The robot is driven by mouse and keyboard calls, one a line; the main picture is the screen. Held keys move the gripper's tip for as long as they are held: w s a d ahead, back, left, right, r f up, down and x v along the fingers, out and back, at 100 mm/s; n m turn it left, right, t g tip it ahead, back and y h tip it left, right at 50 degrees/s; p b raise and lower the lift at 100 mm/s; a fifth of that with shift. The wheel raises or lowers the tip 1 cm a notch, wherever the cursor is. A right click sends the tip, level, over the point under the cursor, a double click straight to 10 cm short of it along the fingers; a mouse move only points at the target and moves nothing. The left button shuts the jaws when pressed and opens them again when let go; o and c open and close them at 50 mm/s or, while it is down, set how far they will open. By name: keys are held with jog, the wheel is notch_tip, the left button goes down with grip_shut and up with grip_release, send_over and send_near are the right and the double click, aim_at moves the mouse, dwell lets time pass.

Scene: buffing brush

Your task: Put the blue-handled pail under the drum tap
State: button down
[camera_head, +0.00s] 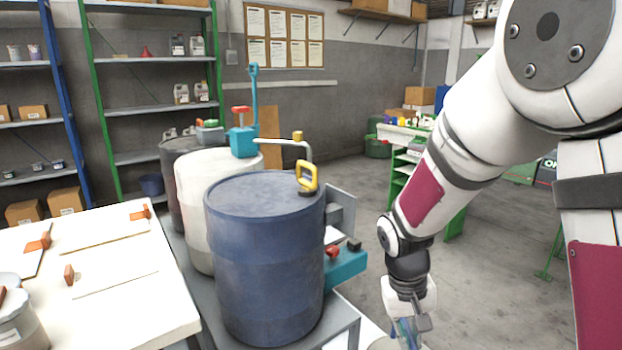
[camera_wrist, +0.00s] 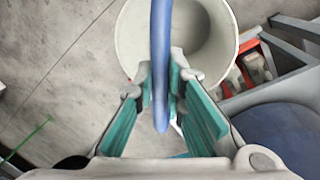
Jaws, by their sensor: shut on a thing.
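My gripper (camera_head: 408,332) hangs at the bottom of the head view, to the right of the blue drum (camera_head: 265,260). In the wrist view its teal pads (camera_wrist: 164,115) are closed about the blue handle (camera_wrist: 161,60) of a pale pail (camera_wrist: 225,40). The pail looks empty, with its round mouth facing the wrist camera. In the head view only a little of the pail (camera_head: 382,344) shows at the bottom edge. A teal tap body (camera_head: 347,266) with a red knob (camera_head: 333,251) is at the blue drum's right side, left of my gripper and above it in the picture.
A white drum (camera_head: 196,205) and a dark drum stand behind the blue one on a grey stand (camera_head: 340,325). A yellow-handled fitting (camera_head: 307,177) is on the blue drum's top. A pale worktable (camera_head: 120,285) is at left. Open floor (camera_head: 480,250) lies to the right.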

jog(key=s+r+p, duration=0.4)
jog(key=r+p, duration=1.1)
jog(key=p, duration=0.5)
jog(key=shift+d+p, duration=0.2)
jog(key=shift+p, duration=0.15)
